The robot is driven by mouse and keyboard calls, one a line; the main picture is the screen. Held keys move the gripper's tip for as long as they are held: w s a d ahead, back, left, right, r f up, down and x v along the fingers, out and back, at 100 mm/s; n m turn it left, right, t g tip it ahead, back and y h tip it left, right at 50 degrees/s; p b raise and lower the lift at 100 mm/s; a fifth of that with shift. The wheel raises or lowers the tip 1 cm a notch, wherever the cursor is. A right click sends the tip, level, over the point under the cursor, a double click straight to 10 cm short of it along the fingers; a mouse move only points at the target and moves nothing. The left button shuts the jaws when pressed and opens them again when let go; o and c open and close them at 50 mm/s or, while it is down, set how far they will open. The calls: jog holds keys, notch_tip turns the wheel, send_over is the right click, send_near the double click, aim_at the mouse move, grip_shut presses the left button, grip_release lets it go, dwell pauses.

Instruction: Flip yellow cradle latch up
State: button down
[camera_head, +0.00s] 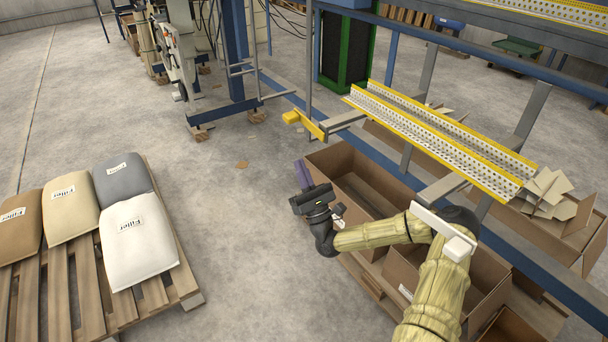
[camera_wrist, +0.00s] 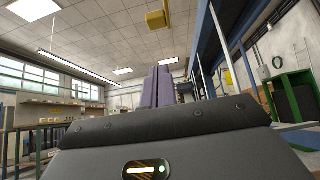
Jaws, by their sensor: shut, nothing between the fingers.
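The yellow cradle latch (camera_head: 304,123) sticks out from the left end of the grey arm of the rack in the head view. It lies about level, with a thicker block at its free end. My gripper (camera_head: 300,164) is below it in the picture, its purple fingers pointing up and apart from the latch. In the wrist view the purple fingers (camera_wrist: 157,70) stand side by side, shut and empty. A yellow block (camera_wrist: 155,19) shows above them there; I cannot tell whether it is the latch.
Open cardboard boxes (camera_head: 345,163) stand under and beside my arm. A perforated yellow-edged channel (camera_head: 435,140) lies on the rack to the right. A blue upright (camera_head: 235,60) stands behind. A pallet (camera_head: 88,318) with filler bags is at the left.

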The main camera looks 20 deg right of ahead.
jog(key=w+a+r, duration=0.1)
jog(key=w+r, duration=0.2)
jog(key=r, duration=0.6)
jog(key=shift+w+a+b, duration=0.15)
jog(key=shift+w+b, duration=0.1)
jog(key=shift+b, duration=0.2)
